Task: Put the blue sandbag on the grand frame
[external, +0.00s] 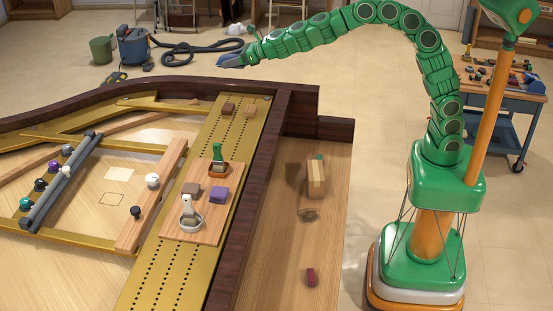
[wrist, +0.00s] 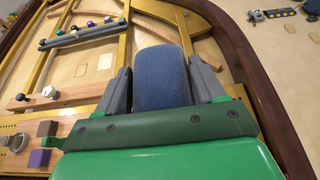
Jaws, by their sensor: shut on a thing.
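The blue sandbag (wrist: 160,80) is a rounded blue cloth block. In the wrist view it sits between the two grey fingers of my gripper (wrist: 160,90), which is shut on it. In the external view my gripper (external: 232,60) is at the end of the green arm, high at the top middle, and the bag is too small there to make out clearly. The grand frame (external: 140,296) is the gold-coloured metal frame with rows of dark holes, inside the dark wooden rim. In the wrist view gold bars of the frame (wrist: 112,77) lie below and beyond the bag.
A dark bar (external: 52,190) holds several coloured knobs. The dark rim (external: 262,150) stands raised around the frame.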

